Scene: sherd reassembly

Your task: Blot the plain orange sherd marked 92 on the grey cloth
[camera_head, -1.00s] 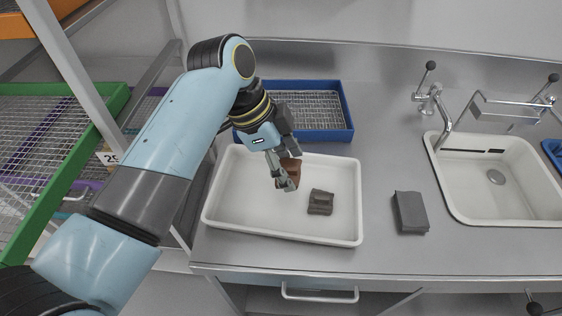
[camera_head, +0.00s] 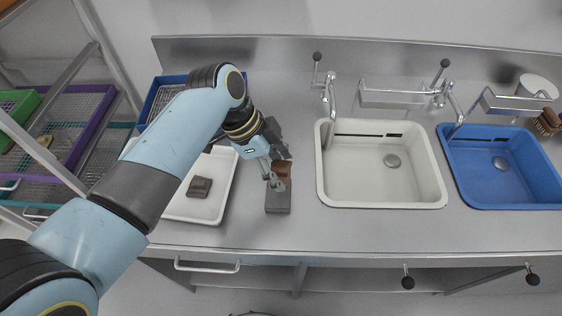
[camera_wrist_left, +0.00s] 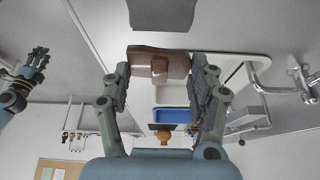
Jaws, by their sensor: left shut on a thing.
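My left gripper (camera_head: 275,182) is shut on a plain orange-brown sherd (camera_head: 284,168). In the left wrist view the sherd (camera_wrist_left: 145,62) spans between the two fingers (camera_wrist_left: 160,88); no number can be read on it. The folded grey cloth (camera_head: 278,204) lies on the counter just under and in front of the gripper, partly covered by it in the head view. In the left wrist view the cloth (camera_wrist_left: 160,14) is at the top edge, with a gap between it and the sherd. My right gripper (camera_wrist_left: 33,68) shows small at the left there; its opening is unclear.
A white tray (camera_head: 212,216) with a dark brown sherd (camera_head: 199,187) stands left of the cloth. A white sink (camera_head: 360,185) and a blue sink (camera_head: 500,180) are to the right, with taps behind. A blue basket (camera_head: 155,95) is partly behind my arm.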

